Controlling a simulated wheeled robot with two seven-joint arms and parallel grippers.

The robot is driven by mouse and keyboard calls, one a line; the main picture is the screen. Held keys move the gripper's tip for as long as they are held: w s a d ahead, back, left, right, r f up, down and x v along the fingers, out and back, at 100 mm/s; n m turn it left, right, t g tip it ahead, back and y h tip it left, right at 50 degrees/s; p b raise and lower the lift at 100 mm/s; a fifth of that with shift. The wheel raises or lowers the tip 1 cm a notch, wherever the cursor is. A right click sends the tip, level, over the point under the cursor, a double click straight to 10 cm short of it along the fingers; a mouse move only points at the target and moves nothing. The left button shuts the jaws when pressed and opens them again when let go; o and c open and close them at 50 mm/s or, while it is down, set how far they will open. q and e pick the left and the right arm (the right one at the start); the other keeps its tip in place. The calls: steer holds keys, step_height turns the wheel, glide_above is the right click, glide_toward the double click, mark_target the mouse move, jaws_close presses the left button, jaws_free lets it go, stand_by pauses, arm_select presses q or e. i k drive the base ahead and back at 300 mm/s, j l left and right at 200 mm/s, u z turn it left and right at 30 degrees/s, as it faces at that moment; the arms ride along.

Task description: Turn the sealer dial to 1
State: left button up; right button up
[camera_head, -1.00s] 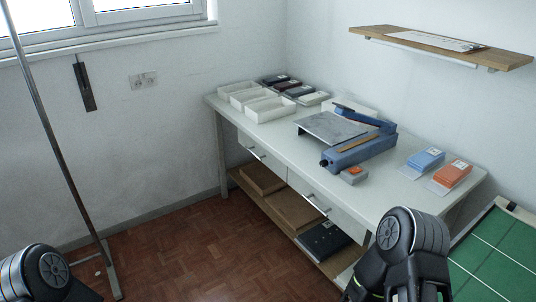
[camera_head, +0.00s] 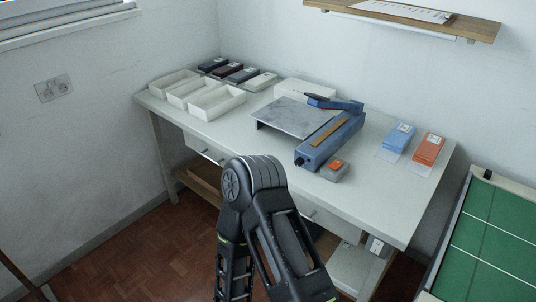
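The blue sealer (camera_head: 329,146) stands on the white table, its raised arm (camera_head: 337,104) hinged at the back and a brown strip along its top. A small dark round detail, perhaps the dial, shows on its near end (camera_head: 300,161); its setting is too small to read. A grey metal plate (camera_head: 294,118) stands beside the sealer on its left. A small grey box with an orange top (camera_head: 335,170) sits just right of its near end. My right arm's bent links rise in front of the table, but its gripper is out of sight. My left gripper is out of view too.
White trays (camera_head: 216,102) and several dark folded items (camera_head: 228,71) lie at the table's left. Blue (camera_head: 396,138) and orange (camera_head: 428,149) packs lie at its right. A green mat-topped surface (camera_head: 497,235) is right of the table, and a wooden shelf (camera_head: 410,18) hangs above.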

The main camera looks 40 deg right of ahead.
mark_target(300, 161)
steer(key=i+z, duration=0.15)
steer(key=i, duration=0.45)
steer(key=i+z, duration=0.2)
steer(key=i, duration=0.35)
steer(key=i+j+z, duration=0.15)
steer(key=i, duration=0.45)
steer(key=i+j+z, duration=0.15)
steer(key=i, duration=0.4)
steer(key=i+j+z, duration=0.1)
steer(key=z, duration=0.4)
steer(key=i+j+z, duration=0.15)
steer(key=z, duration=0.3)
steer(key=j+z, duration=0.25)
steer(key=z, duration=0.25)
steer(key=i+j+z, duration=0.1)
steer(key=j+z, duration=0.15)
steer(key=z, duration=0.2)
steer(key=j+z, duration=0.2)
steer(key=z, duration=0.3)
steer(key=j+z, duration=0.25)
steer(key=z, duration=0.2)
steer(key=k+j+z, duration=0.1)
steer(key=z, duration=0.4)
steer(key=k+j+z, duration=0.1)
steer(key=j+z, duration=0.2)
steer(key=z, duration=0.2)
